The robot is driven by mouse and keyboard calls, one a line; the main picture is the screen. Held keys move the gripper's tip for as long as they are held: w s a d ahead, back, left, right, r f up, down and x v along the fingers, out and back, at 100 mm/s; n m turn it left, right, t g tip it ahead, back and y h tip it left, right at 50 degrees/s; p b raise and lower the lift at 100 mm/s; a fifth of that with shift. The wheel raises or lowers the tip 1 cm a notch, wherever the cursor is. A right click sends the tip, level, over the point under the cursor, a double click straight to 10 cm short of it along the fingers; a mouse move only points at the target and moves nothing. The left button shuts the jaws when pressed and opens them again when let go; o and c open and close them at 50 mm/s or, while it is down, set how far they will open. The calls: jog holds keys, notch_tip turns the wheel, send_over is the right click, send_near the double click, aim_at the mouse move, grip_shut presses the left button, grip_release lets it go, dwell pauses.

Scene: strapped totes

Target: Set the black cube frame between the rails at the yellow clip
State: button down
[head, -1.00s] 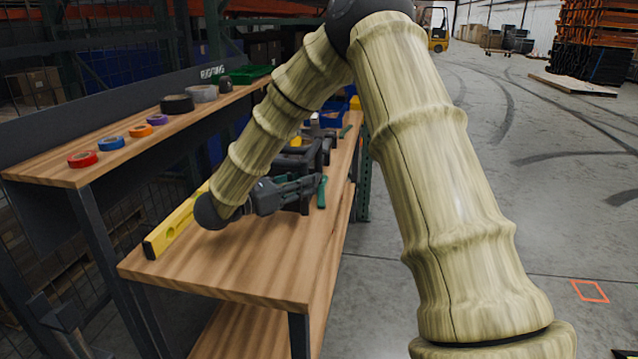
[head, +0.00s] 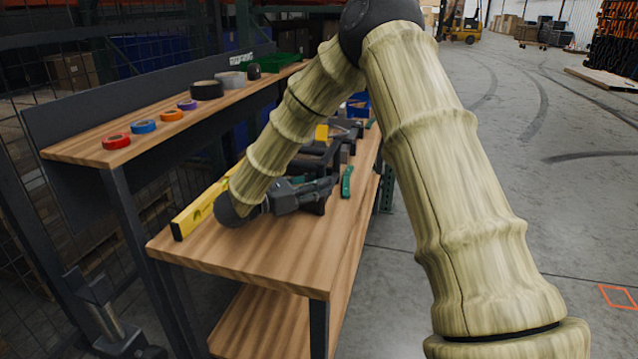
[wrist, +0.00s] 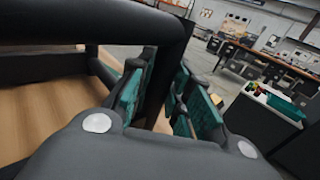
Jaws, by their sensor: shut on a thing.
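My gripper (head: 325,187) is low over the wooden workbench (head: 250,255), reaching away from me. In the wrist view its green-padded fingers (wrist: 160,100) are closed around an upright bar of the black cube frame (wrist: 110,25). The frame's thick bars fill the upper left of that view. In the head view the black cube frame (head: 310,160) is dark and partly hidden behind my arm and gripper. A small yellow piece (head: 322,132), perhaps the yellow clip, shows behind it. I cannot make out the rails or tell whether the frame touches the bench.
A yellow level (head: 200,211) lies along the bench's left side. A raised shelf (head: 150,138) holds tape rolls and bins. A blue bin (head: 358,105) stands at the far end. The bench's near part is clear.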

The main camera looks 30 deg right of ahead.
jog(key=c, duration=1.3)
grip_release()
jog(key=shift+a, duration=0.1)
jog(key=a, duration=0.8)
jog(key=w+a, duration=0.1)
jog(key=a, duration=0.2)
jog(key=shift+a+b, duration=0.35)
jog(key=shift+a, duration=0.05)
